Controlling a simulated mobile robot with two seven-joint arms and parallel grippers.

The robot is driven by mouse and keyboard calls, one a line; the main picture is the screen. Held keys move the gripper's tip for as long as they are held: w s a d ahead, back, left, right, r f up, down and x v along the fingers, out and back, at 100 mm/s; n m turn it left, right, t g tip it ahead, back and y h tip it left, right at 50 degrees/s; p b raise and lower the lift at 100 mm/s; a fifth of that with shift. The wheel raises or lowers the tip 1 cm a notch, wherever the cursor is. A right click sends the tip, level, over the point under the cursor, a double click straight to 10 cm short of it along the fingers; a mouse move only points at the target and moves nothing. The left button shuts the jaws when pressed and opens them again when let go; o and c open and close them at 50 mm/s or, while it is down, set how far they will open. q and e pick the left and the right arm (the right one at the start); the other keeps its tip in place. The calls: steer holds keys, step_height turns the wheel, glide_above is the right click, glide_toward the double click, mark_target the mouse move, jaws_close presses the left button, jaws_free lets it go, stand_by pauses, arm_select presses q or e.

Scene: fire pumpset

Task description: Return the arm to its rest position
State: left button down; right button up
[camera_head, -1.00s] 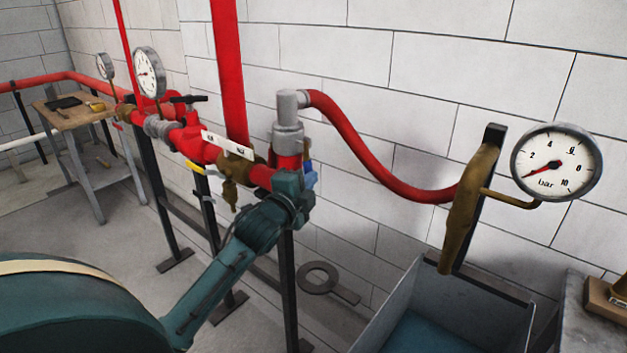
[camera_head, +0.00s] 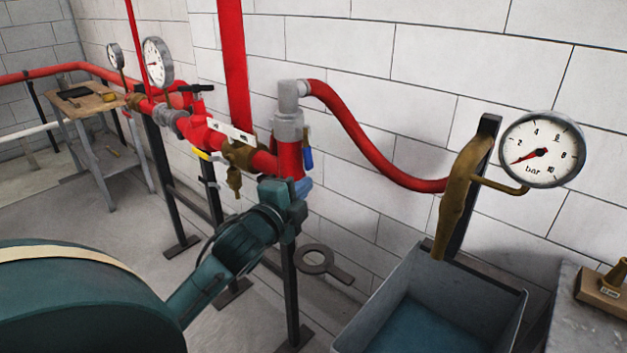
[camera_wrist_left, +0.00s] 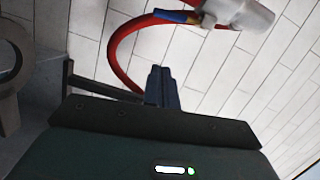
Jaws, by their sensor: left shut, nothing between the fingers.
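My left arm comes in from the lower left of the head view. Its dark teal gripper (camera_head: 298,188) is in front of the red vertical pipe stub (camera_head: 288,158), just below a blue valve handle (camera_head: 308,158). I cannot tell from this angle how much gap there is to the pipe. In the left wrist view the two dark fingers (camera_wrist_left: 162,86) are together with nothing between them. The blue handle (camera_wrist_left: 176,16) and red hose (camera_wrist_left: 122,50) show beyond them, apart from the fingers. My right gripper is not in view.
A red hose (camera_head: 372,150) runs right to a brass nozzle (camera_head: 462,200) above an open grey tank (camera_head: 345,334). A gauge (camera_head: 542,149) is beside it. Red pipework with a white tag (camera_head: 228,132) extends left. A ring-shaped tool (camera_head: 316,260) is low behind the stand.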

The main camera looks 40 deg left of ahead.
arm_select(q)
steer(key=shift+s+d, duration=0.15)
steer(key=shift+s, duration=0.65)
steer(key=s+d+f+n+g+h, duration=0.1)
steer(key=s+d+f+n+g, duration=0.35)
steer(key=f, duration=0.35)
steer(key=s+d+f+n+g, duration=0.3)
steer(key=s+f, duration=0.2)
steer(key=f, duration=0.3)
steer(key=s+d+f+n+g+h, duration=0.1)
steer(key=s+d+f+n+g, duration=0.25)
steer(key=s, duration=0.35)
steer(key=s+d+f+n+g+h, duration=0.1)
steer(key=s+d+f+n+g, duration=0.1)
steer(key=s+d+f+g, duration=0.3)
steer(key=w+d+f+m+t+h, duration=0.1)
steer(key=w+d+f+t+h, duration=0.2)
steer(key=t, duration=0.6)
steer(key=shift+w+d+f, duration=0.85)
steer(key=shift+d+f, duration=0.3)
steer(key=shift+f, duration=0.05)
